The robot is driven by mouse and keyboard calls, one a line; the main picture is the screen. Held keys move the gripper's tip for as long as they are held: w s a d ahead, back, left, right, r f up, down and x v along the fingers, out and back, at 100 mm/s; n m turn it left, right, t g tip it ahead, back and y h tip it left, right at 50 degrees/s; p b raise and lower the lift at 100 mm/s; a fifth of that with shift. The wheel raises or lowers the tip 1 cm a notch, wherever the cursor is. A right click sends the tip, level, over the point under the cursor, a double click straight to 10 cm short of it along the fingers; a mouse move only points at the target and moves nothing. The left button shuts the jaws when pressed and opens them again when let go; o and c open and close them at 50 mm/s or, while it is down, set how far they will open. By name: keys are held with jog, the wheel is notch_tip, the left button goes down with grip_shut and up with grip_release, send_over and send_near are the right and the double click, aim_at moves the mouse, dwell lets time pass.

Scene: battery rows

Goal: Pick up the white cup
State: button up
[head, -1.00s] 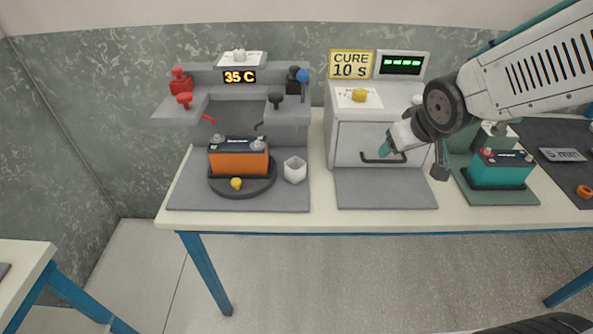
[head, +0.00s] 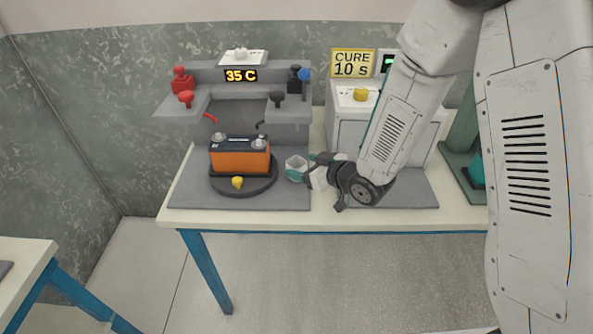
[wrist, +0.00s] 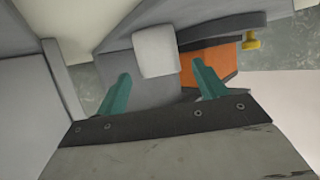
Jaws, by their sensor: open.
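The white cup (head: 295,162) stands on the grey mat to the right of the orange battery (head: 240,160). In the wrist view the cup (wrist: 156,50) shows just beyond the fingertips, centred on the gap between them. My gripper (head: 304,168) is at the cup's right side in the head view, and one teal finger covers the cup's lower part. In the wrist view my gripper (wrist: 161,70) is open, its two teal fingers apart with nothing gripped. I cannot tell whether a finger touches the cup.
The orange battery sits on a round dark turntable (head: 270,186) with a yellow knob (head: 237,182) in front. A grey stand with red and black clamps (head: 277,97) rises behind. The cure oven (head: 345,130) is right of the cup, partly behind my arm.

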aim_at(291, 162)
jog(key=x, duration=0.4)
jog(key=shift+w+a+f, duration=0.2)
jog(key=shift+w+a, duration=0.05)
jog(key=shift+a, duration=0.05)
jog(key=c, duration=1.1)
jog(key=shift+r, duration=0.15)
